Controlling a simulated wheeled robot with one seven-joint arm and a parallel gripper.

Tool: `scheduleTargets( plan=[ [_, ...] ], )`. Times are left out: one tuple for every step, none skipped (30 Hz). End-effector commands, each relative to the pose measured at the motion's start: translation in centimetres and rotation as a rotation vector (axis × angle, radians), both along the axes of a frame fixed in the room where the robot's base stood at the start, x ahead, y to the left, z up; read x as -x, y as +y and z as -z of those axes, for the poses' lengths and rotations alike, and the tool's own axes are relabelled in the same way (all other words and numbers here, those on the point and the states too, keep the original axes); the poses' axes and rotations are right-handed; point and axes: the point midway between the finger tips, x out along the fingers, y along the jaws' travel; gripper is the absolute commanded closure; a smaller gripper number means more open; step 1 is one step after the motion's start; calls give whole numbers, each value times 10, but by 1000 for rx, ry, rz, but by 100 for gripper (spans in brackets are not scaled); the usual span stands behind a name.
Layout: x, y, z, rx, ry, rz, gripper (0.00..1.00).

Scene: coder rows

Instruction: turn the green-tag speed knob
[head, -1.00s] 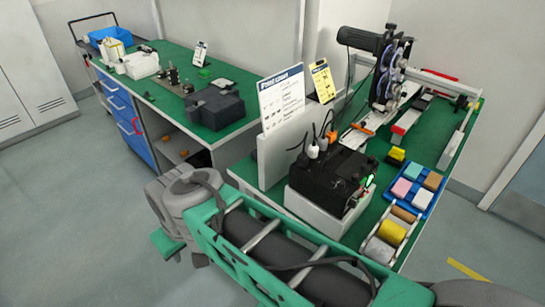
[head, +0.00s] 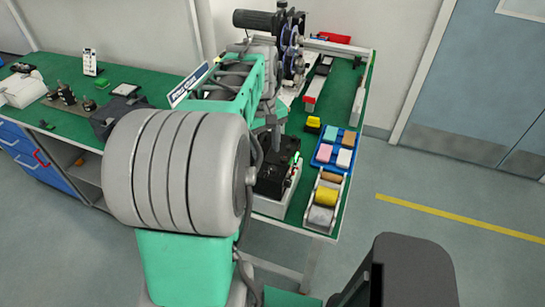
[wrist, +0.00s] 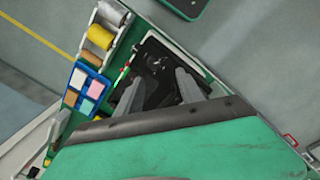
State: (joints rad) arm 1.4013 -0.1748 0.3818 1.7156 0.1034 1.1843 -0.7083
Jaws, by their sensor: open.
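The black control box (head: 272,182) stands on a pale base at the front of the right-hand green table. A small green tag (head: 296,158) shows at its right edge, with a red spot near it. The wrist view shows the box (wrist: 152,55) below my gripper and the green tag (wrist: 124,72) to the left of the fingers. My gripper (wrist: 158,82) is open and empty, its two fingers apart over the box. I cannot make out the speed knob itself. In the head view my arm covers part of the table and the area left of the box.
A blue tray of coloured blocks (head: 325,158) and a rack of rolls (head: 312,215) lie right of the box. A yellow-black block (head: 313,122) sits behind it. A reel machine (head: 290,45) stands at the back. Floor to the right is clear.

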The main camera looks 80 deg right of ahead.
Motion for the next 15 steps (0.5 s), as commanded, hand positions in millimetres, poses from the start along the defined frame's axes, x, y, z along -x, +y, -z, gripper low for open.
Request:
scheduleTargets(
  plan=[
    [11, -4, -1, -4, 1, 18, 55],
    [14, -5, 0, -6, 2, 21, 55],
    [16, -5, 4, -9, 2, 23, 55],
    [17, -5, 7, -11, 2, 23, 55],
    [17, -5, 11, -11, 3, 23, 55],
    [17, -5, 18, -11, 3, 23, 55],
    [17, -5, 24, -11, 3, 23, 55],
    [17, -4, 29, -12, 2, 24, 55],
    [18, -5, 37, -11, 3, 24, 55],
    [18, -5, 43, -11, 2, 24, 55],
    [18, -5, 49, -11, 2, 24, 55],
    [18, -5, 56, -11, 2, 24, 55],
    [18, -6, 61, -11, 3, 24, 55],
    [18, -6, 65, -9, 2, 24, 55],
    [18, -6, 70, -8, 1, 23, 55]
  ],
)
